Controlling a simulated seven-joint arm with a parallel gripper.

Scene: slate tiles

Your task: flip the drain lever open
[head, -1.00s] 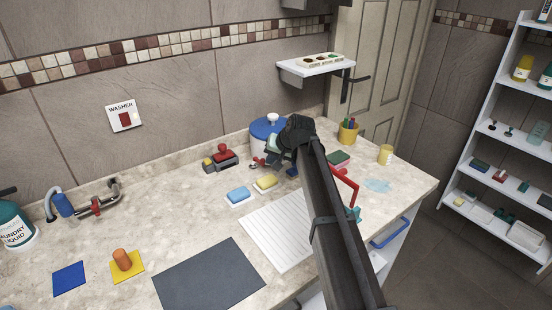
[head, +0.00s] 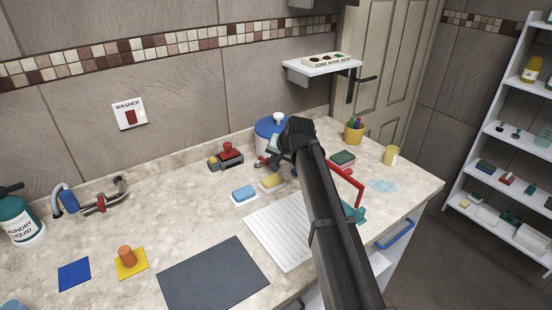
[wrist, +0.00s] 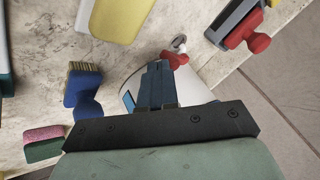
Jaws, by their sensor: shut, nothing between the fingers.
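A white canister with a blue lid (head: 268,128) stands at the back of the counter, partly hidden by my arm. A small tap with a red lever (wrist: 176,58) sits low on its front; in the head view its red part (head: 262,160) shows beside my gripper. My gripper (head: 272,155) is low in front of the canister. In the wrist view its dark fingers (wrist: 158,72) are together and empty, with their tips just beside the red lever. I cannot tell whether they touch it.
Near the gripper are a yellow sponge (head: 272,182), a blue sponge (head: 244,194), a blue brush (wrist: 85,88) and a red-and-grey device (head: 227,157). A red-handled teal device (head: 352,190) is right of my arm. The counter's front left holds a dark mat (head: 212,275).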

